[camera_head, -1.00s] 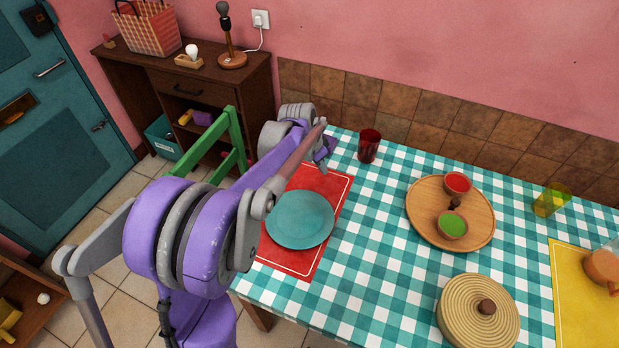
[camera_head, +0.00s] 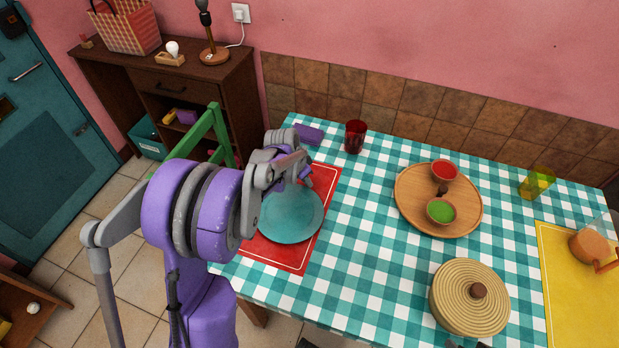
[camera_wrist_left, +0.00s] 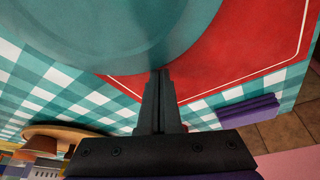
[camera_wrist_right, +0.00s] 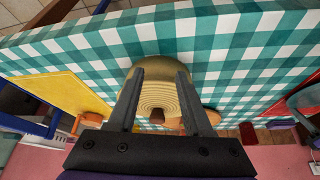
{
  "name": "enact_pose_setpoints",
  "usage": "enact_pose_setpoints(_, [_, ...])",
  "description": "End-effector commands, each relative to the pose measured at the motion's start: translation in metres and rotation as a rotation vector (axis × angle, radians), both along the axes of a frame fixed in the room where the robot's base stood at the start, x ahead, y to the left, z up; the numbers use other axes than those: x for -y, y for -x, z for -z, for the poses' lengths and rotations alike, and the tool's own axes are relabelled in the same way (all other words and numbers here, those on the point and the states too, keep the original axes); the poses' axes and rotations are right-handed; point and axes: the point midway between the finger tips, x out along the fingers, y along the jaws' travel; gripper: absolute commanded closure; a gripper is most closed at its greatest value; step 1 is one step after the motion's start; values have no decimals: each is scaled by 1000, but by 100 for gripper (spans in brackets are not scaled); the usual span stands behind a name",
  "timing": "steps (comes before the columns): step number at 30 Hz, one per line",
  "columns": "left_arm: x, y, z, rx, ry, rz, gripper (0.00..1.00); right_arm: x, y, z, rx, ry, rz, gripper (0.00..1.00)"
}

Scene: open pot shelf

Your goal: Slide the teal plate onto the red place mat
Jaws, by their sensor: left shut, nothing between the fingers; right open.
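The teal plate (camera_head: 290,222) lies on the red place mat (camera_head: 325,180), toward its front half. Its right rim comes about level with the mat's right edge; its left side is partly hidden by my left arm. My left gripper (camera_head: 307,183) is shut and empty, at the plate's back rim. In the left wrist view, the closed fingertips (camera_wrist_left: 160,73) are at the rim of the plate (camera_wrist_left: 110,30), over the mat (camera_wrist_left: 250,50); contact is unclear. My right gripper (camera_wrist_right: 160,72) is open and empty, with a woven lidded basket (camera_wrist_right: 160,95) beyond its fingers.
On the checkered table stand a dark red glass (camera_head: 355,137), a purple object (camera_head: 308,134), a wooden tray (camera_head: 410,215) with two small bowls, the woven basket (camera_head: 450,310) and a yellow mat (camera_head: 580,310). Cloth between the red mat and the tray is clear.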

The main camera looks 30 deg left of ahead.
Motion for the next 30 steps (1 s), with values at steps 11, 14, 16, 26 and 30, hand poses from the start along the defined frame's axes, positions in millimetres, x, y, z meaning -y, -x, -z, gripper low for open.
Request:
enact_pose_setpoints(11, [-9,28,1,-1,-1,-3,100,0,1,6,-2,0,0,50])
enact_pose_setpoints(14, [-15,47,1,-1,-1,-3,100,0,1,8,-3,0,0,50])
enact_pose_setpoints(16, [-17,56,1,-1,0,-1,100,0,1,9,-3,0,0,50])
enact_pose_setpoints(26, [-18,61,0,0,0,1,100,0,1,9,-3,0,0,50])
enact_pose_setpoints(30, [-17,60,0,0,0,1,100,0,1,9,-3,0,0,50])
